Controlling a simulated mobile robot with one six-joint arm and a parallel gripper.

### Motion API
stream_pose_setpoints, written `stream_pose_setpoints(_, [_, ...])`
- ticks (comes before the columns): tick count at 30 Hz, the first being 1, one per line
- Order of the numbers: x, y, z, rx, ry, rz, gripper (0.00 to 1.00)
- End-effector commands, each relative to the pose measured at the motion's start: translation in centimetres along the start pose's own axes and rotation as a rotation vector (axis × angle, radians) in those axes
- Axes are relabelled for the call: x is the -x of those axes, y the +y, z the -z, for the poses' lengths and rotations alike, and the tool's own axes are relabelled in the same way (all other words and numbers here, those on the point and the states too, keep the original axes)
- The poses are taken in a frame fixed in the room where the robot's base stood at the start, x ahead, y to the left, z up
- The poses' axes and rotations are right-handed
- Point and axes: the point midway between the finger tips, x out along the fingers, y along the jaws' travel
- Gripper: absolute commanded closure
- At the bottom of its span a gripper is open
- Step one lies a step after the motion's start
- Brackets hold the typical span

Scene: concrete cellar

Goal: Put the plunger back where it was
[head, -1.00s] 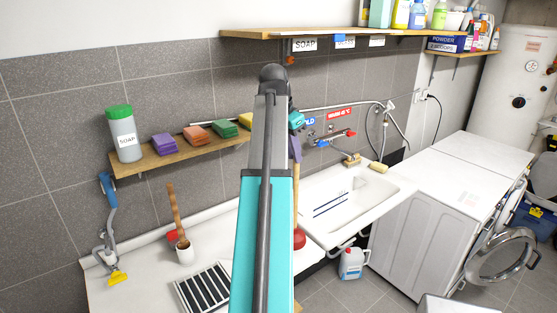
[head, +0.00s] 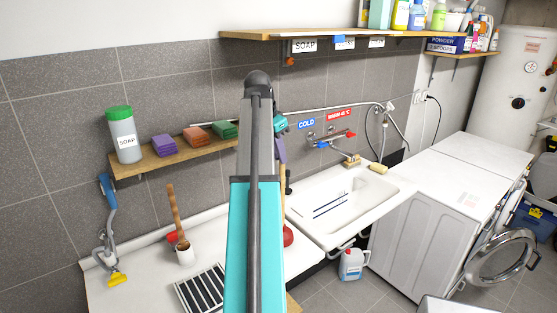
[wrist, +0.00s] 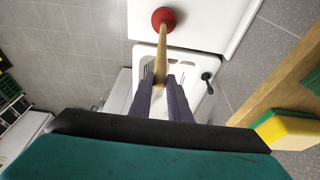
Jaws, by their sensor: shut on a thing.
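The plunger shows in the wrist view with a red cup (wrist: 164,18) and a wooden handle (wrist: 161,55). My gripper (wrist: 160,84) is shut on the handle, with a dark finger on each side. The cup hangs away from the fingers. In the head view my gripper (head: 281,150) is beside the wall, near the left side of the sink, partly behind my arm. The plunger's red cup (head: 288,236) shows low at the right edge of my arm. Most of its handle is hidden there, and I cannot tell whether the cup touches anything.
The sink (head: 350,205) is right of my arm.

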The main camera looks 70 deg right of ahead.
Motion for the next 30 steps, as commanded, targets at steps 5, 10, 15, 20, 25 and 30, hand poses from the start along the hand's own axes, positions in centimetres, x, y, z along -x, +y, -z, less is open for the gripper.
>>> stream_pose_setpoints(5, [-1.6,0.1,-0.6,0.000,0.000,0.000,1.00])
stream_pose_setpoints(10, [-1.8,0.0,-0.6,0.000,0.001,0.001,1.00])
stream_pose_setpoints(15, [-1.8,0.0,-0.6,0.001,0.001,0.001,1.00])
stream_pose_setpoints(20, [-2.0,0.0,-0.7,0.001,0.000,0.001,0.75])
stream_pose_setpoints(25, [-2.0,0.0,-0.7,0.001,0.000,0.001,0.65])
stream_pose_setpoints(30, [-2.0,0.0,-0.7,0.002,0.000,0.001,0.65])
